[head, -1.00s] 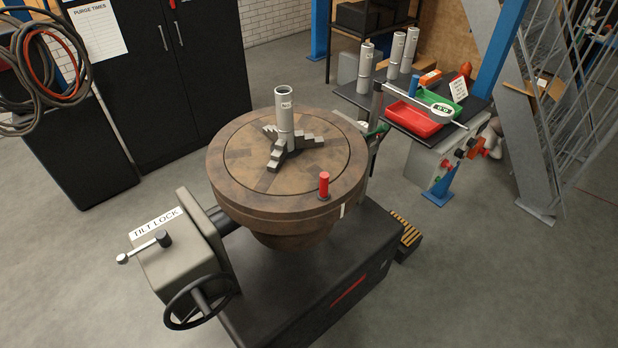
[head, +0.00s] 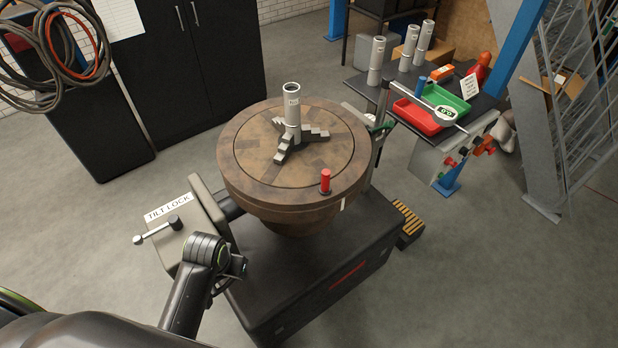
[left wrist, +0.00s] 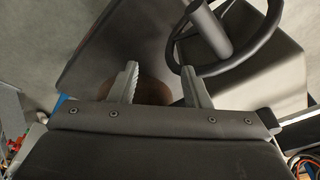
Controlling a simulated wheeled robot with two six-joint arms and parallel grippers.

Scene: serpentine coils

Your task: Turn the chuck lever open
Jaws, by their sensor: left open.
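The chuck lever (head: 325,180) has an upright red grip and stands at the front right rim of the round brown table (head: 245,185). A grey three-jaw chuck (head: 283,150) sits on the table's middle around an upright pale tube (head: 292,113). My left gripper (head: 232,283) is low at the front left of the table, near the tilt-lock box, apart from the lever; my arm partly hides it. In the left wrist view its fingers (left wrist: 160,82) are spread with nothing held. The lever cannot be made out there. My right gripper is not in view.
The tilt-lock box (head: 172,248) with its small lever (head: 155,231) stands left of the table. A dark handwheel (left wrist: 265,35) is close to my left fingers. The black machine base (head: 330,265) lies below. A bench (head: 365,88) with trays and tubes stands back right.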

